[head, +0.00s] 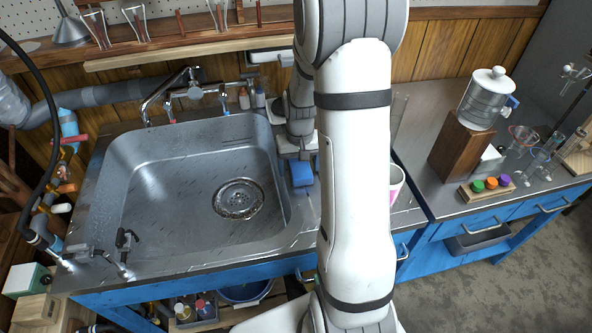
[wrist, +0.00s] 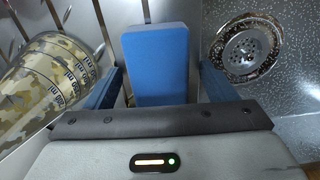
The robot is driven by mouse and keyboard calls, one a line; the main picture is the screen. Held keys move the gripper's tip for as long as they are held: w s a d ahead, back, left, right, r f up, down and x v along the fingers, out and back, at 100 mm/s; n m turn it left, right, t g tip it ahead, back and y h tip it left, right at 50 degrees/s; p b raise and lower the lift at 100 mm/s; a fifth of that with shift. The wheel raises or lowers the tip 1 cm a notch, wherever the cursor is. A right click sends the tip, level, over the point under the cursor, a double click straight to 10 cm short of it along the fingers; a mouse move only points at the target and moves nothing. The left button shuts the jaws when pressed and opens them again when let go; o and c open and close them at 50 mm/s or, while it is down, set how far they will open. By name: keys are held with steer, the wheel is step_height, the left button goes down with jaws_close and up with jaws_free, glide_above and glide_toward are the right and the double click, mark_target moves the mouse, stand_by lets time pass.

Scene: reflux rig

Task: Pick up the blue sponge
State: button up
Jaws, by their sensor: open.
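The blue sponge (wrist: 157,55) stands out as a plain blue block in the upper middle of the wrist view. My gripper (wrist: 160,75) is open, with one dark blue finger on each side of the sponge. A gap shows between the sponge and each finger, and nothing is gripped. The near end of the sponge is hidden behind my gripper body. In the head view, the sponge (head: 301,174) shows on the strip right of the sink basin, just below my gripper (head: 297,155). My arm covers much of that area.
The sink basin (head: 150,190) with its round drain (head: 240,199) lies left of my gripper. A camouflage-patterned cylinder (wrist: 45,70) lies close to the left finger. A white and pink cup (head: 396,184) stands right of my arm. The faucet (head: 195,92) is behind the basin.

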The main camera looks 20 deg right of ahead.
mark_target(299, 165)
steer(key=c, duration=1.1)
steer(key=shift+o, duration=0.2)
steer(key=shift+r, duration=0.15)
step_height(299, 165, up, 10)
steer(key=shift+f+p, duration=0.1)
steer(key=shift+p, duration=0.55)
